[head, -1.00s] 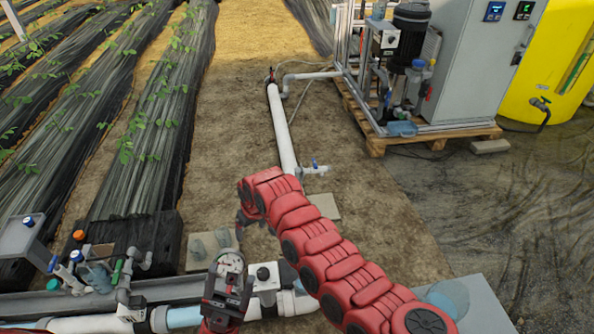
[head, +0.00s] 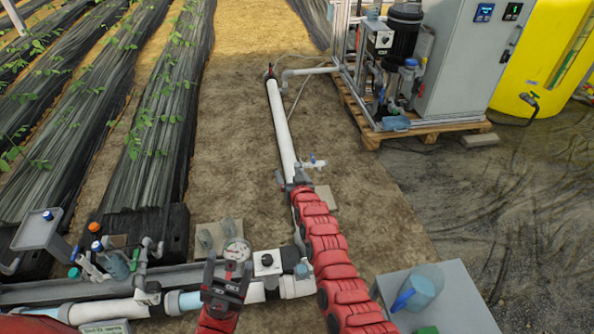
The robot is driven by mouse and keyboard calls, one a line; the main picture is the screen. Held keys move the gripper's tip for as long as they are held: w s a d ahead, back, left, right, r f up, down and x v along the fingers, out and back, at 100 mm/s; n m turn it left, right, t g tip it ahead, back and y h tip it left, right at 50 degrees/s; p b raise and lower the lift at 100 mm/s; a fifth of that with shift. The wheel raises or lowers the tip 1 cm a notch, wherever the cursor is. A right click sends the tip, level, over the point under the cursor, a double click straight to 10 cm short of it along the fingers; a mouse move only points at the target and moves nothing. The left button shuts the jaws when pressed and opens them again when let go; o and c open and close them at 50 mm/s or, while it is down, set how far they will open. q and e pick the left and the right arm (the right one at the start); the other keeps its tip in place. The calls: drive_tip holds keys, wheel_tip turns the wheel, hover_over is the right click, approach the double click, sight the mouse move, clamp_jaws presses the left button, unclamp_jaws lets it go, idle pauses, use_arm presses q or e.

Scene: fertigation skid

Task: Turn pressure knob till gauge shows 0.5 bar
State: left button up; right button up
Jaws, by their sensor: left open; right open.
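The round white pressure gauge (head: 237,250) stands on the pipe line at the lower left; its needle is too small to read. Just right of it is a white block with a small dark knob (head: 267,260), which may be the pressure knob. My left gripper (head: 228,270) is open and empty, its fingers pointing up, in front of the gauge and overlapping its lower edge in the picture. I cannot tell whether it touches. My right gripper (head: 291,179) is open, beyond the gauge, near the long white pipe (head: 281,127). My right arm passes just right of the block.
A grey box (head: 455,295) with a blue scoop and a clear round container stands at the lower right. Bottles and small valves (head: 115,265) crowd the left end of the pipe line. The pump skid (head: 400,75) stands on a pallet at the back. Bare soil lies between.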

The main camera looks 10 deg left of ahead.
drive_tip(key=shift+s+d+r+m+t, duration=0.15)
drive_tip(key=shift+d+r+m+t, duration=0.15)
drive_tip(key=shift+d+r+t, duration=0.65)
drive_tip(key=shift+d+f+g, duration=0.1)
drive_tip(key=shift+d+g, duration=0.05)
drive_tip(key=shift+g, duration=0.1)
